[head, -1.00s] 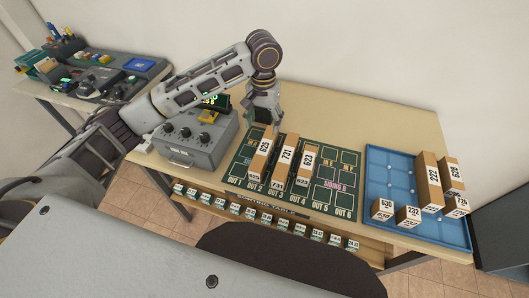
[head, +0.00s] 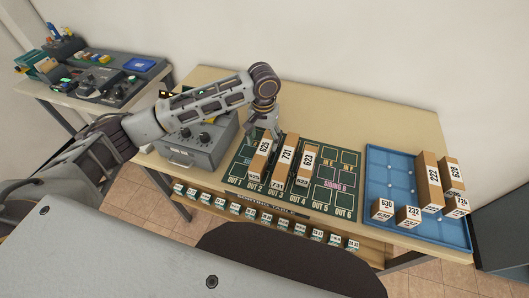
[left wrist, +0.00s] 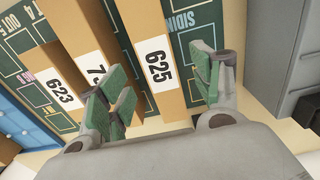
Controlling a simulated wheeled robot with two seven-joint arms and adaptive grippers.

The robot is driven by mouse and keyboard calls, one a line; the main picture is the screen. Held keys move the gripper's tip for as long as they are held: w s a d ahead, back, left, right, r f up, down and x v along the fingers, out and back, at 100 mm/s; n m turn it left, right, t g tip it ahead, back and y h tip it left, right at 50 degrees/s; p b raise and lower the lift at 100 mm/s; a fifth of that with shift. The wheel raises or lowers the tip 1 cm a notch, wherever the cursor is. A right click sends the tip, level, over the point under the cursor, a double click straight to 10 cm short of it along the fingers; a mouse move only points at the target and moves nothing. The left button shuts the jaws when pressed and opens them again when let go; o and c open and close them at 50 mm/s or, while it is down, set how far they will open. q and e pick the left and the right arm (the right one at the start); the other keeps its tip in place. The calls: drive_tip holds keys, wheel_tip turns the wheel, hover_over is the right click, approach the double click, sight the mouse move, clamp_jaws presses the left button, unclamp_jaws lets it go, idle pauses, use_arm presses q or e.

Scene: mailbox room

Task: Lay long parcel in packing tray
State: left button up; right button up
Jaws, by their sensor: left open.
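Three long brown parcels stand side by side on the dark green sorting mat (head: 327,198): parcel 625 (head: 259,162), parcel 731 (head: 284,164) and parcel 623 (head: 304,167). My left gripper (head: 268,131) is open at the far end of parcel 625. In the left wrist view, its green-padded fingers (left wrist: 163,88) lie on either side of parcel 625 (left wrist: 160,62), with no clear grip on it. Parcels 731 (left wrist: 92,68) and 623 (left wrist: 58,92) show to the left there. The blue packing tray (head: 389,167) is at the table's right end. My right gripper is out of view.
The tray holds long parcels 222 (head: 428,180) and 629 (head: 452,172), and short parcels 630 (head: 382,209), 232 (head: 407,217) and 724 (head: 456,206). Its left middle is free. A grey control box (head: 195,145) stands left of the mat.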

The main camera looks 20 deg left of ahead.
sight(264, 147)
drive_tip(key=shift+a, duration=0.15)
use_arm(q)
drive_tip(key=shift+f, duration=0.75)
wheel_tip(264, 147, down, 2)
drive_tip(key=shift+w+d, duration=0.1)
drive_tip(key=shift+f, duration=0.8)
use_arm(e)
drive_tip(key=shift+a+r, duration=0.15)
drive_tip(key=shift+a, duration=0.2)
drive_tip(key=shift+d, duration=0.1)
